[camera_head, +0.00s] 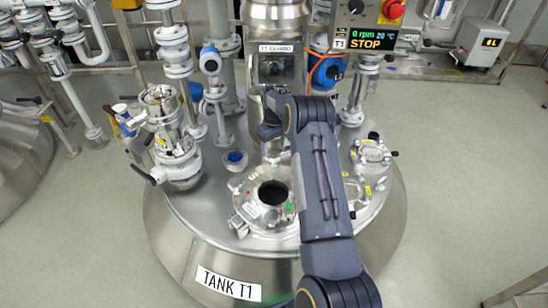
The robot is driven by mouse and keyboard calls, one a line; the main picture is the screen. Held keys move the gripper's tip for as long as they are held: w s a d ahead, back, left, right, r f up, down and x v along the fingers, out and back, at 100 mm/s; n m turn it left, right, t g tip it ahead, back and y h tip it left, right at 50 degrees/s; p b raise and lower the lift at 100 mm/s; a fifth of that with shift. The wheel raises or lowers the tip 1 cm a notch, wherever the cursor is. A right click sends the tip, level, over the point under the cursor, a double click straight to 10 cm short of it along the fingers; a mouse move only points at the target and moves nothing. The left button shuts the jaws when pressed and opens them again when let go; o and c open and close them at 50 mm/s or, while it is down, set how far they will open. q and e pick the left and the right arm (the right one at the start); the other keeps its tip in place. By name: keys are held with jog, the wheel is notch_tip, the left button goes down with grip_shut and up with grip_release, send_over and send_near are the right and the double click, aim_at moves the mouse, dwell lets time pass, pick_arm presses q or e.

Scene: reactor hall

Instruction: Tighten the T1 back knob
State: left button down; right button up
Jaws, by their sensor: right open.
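The steel tank marked TANK T1 (172,237) fills the middle of the view. A round flanged port (248,208) with a dark centre sits on its top, with small clamp fittings around its rim. I cannot pick out for sure which fitting is the T1 back knob; my arm hides part of the area behind and right of the port. My right gripper (268,130) is above the tank top, behind the port and in front of the T1 GUARD housing (276,48). It is open, and I see nothing held. My left gripper is out of view.
Pipes and valves (175,50) crowd the back left of the tank, with a valved fitting (178,165) at left. A control box reading 0 rpm, 20 °C, STOP (372,37) has a red button (393,9). The floor at right (470,190) is clear.

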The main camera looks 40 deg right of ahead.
aim_at(274, 155)
jog(key=n, duration=1)
jog(key=shift+n, duration=0.4)
notch_tip(274, 155, down, 6)
jog(key=b, duration=0.3)
jog(key=shift+b, duration=0.35)
